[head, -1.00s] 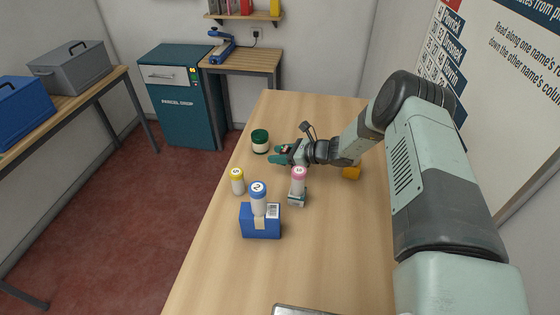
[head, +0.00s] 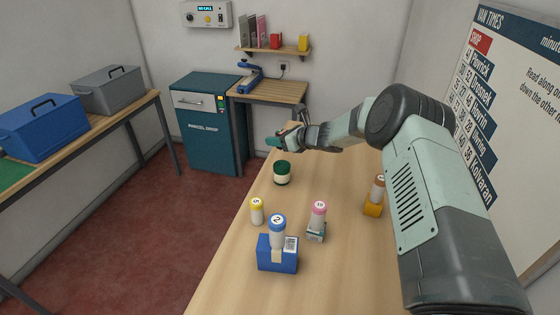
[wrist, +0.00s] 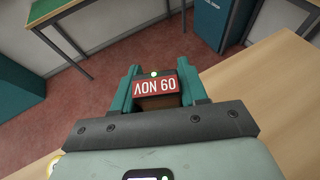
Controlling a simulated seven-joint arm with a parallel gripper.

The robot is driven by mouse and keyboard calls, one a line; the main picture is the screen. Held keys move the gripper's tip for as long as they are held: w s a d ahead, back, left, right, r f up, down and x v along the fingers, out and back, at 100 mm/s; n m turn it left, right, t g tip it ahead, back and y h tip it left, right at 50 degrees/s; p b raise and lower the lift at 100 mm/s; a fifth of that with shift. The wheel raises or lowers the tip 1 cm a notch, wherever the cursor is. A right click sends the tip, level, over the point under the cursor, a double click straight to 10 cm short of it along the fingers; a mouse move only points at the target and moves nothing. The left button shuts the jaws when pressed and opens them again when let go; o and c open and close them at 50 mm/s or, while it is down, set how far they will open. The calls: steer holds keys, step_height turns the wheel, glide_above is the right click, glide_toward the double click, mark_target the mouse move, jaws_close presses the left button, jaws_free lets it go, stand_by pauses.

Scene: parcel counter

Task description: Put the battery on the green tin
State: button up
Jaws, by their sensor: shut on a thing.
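The green tin (head: 282,177), with a dark green lid and pale label, stands upright on the table near its left edge. My gripper (head: 274,142) is raised above and behind the tin in the head view, its fingers pointing left. In the wrist view my gripper (wrist: 157,90) is shut on a small brown block with a red face (wrist: 156,86), whose white lettering reads upside down as "09 NOV". I cannot tell if this block is the battery, and no other battery is plain to see. The tin's top looks clear.
A brown-topped bottle (head: 378,188) is on an orange block (head: 373,209). The parcel drop cabinet (head: 207,150) stands beyond the table.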

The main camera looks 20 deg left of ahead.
mark_target(278, 163)
steer(key=shift+f, duration=3.6)
steer(key=shift+f, duration=0.2)
steer(key=o, duration=1.1)
steer(key=shift+r, duration=0.1)
